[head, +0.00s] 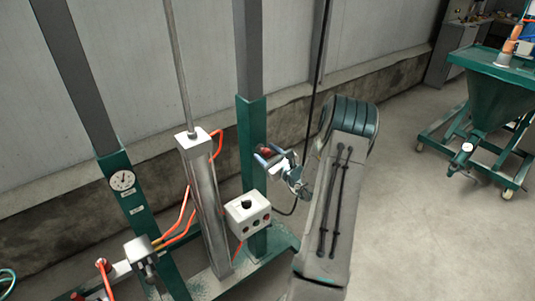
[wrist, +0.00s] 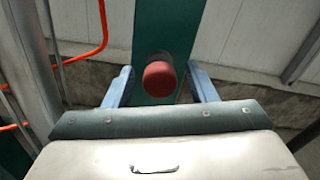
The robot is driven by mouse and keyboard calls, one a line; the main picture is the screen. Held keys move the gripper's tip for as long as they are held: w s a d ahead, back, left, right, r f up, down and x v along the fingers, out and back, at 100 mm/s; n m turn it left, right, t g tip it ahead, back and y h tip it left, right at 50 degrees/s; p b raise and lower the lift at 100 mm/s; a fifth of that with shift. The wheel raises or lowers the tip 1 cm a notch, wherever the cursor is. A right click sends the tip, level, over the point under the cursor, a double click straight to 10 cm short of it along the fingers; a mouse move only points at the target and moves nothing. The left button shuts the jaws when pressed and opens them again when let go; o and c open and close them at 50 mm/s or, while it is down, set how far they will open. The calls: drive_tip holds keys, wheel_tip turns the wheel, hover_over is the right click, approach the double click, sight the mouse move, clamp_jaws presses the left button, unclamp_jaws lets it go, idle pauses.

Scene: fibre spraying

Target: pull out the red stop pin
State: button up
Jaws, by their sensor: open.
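The red stop pin (wrist: 160,76) has a round red knob and sits on a green upright post (wrist: 166,25) in the wrist view. In the head view the red knob (head: 264,152) shows on the post, just beside my fingers. My gripper (wrist: 160,88) is open, with one blue finger on each side of the knob and visible gaps between. In the head view my gripper (head: 268,158) reaches in from the right toward the post. The pin's shaft is hidden behind the knob.
A white control box (head: 248,214) with a black knob is low on the post. A metal cylinder (head: 205,200) with orange hoses stands to its left, beside a pressure gauge (head: 122,180). A green hopper cart (head: 495,100) stands far right. The floor between is clear.

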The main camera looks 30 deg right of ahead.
sight(269, 155)
drive_tip(key=shift+c, duration=0.3)
clamp_jaws()
drive_tip(key=shift+s+d+b, duration=0.2)
drive_tip(key=shift+s+b, duration=0.2)
drive_tip(key=shift+s, duration=1.95)
drive_tip(key=shift+f, duration=0.1)
drive_tip(key=shift+o, duration=0.3)
unclamp_jaws()
drive_tip(key=shift+s, duration=0.15)
drive_tip(key=shift+s+d, duration=0.1)
